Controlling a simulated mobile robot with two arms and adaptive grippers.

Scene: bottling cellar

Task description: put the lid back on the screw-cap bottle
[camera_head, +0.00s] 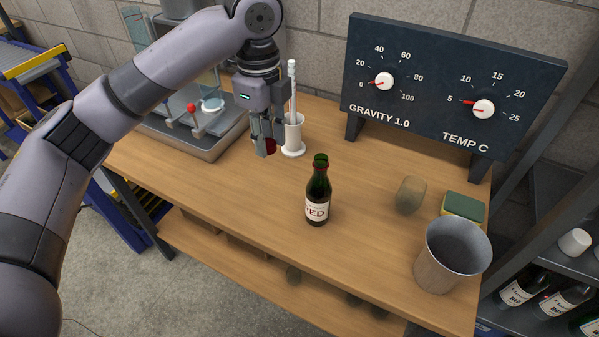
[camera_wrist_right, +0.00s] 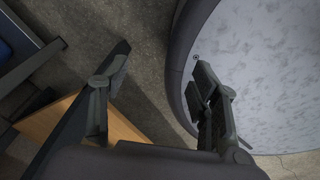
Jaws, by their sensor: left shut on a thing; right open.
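The dark green screw-cap bottle (camera_head: 318,190) stands upright on the wooden bench, with a label reading RED. Its mouth is bare. My left gripper (camera_head: 265,148) is shut on a small dark red lid (camera_head: 271,146), mostly hidden by the fingers. It holds the lid behind and to the left of the bottle, apart from it. My right gripper (camera_wrist_right: 160,82) shows only in the right wrist view, open with nothing between its fingers, over the grey floor.
A white cylinder (camera_head: 293,137) with a thin stem stands close behind my left gripper. A cork-like object (camera_head: 410,195), a sponge (camera_head: 463,207) and a metal bucket (camera_head: 432,268) are right of the bottle. A dial panel (camera_head: 450,90) stands behind. The bench (camera_head: 260,200) around the bottle is clear.

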